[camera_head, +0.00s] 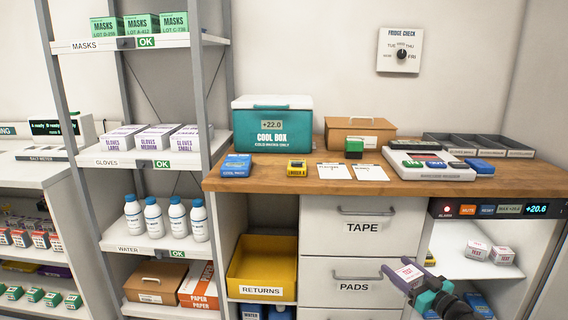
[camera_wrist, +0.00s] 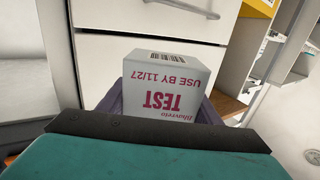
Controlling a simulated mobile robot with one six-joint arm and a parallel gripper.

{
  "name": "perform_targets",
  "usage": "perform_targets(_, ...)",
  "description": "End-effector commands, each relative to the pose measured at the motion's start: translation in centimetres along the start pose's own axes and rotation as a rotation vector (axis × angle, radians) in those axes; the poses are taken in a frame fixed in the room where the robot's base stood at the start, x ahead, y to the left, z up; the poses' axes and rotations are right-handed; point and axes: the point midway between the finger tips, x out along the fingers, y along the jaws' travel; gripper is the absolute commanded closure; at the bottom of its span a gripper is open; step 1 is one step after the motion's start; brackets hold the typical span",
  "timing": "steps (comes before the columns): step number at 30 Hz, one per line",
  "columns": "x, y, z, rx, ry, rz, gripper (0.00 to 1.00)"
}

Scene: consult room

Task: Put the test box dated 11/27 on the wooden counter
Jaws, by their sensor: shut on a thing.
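My gripper (camera_head: 402,279) is at the lower right of the head view, in front of the drawers and below the counter top. It is shut on a white test box (camera_head: 409,272). In the wrist view the test box (camera_wrist: 168,88) sits between the jaws, its print upside down, reading "TEST" and "USE BY 11/27". The wooden counter (camera_head: 300,184) runs across the middle of the head view, above and behind my gripper. Other test boxes (camera_head: 490,252) stand on a white shelf to the right, their dates too small to read.
The front edge has bare wood. TAPE and PADS drawers are shut.

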Motion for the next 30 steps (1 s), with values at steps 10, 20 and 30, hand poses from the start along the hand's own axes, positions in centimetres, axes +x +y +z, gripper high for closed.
perform_targets(10,5.5,-9.9,-3.8,-0.002,0.001,-0.227,0.70)
perform_targets(20,7.0,-17.4,-5.9,0.000,0.000,-0.414,0.70)
perform_targets(30,5.4,-18.4,-6.0,0.001,0.003,-0.493,0.70)
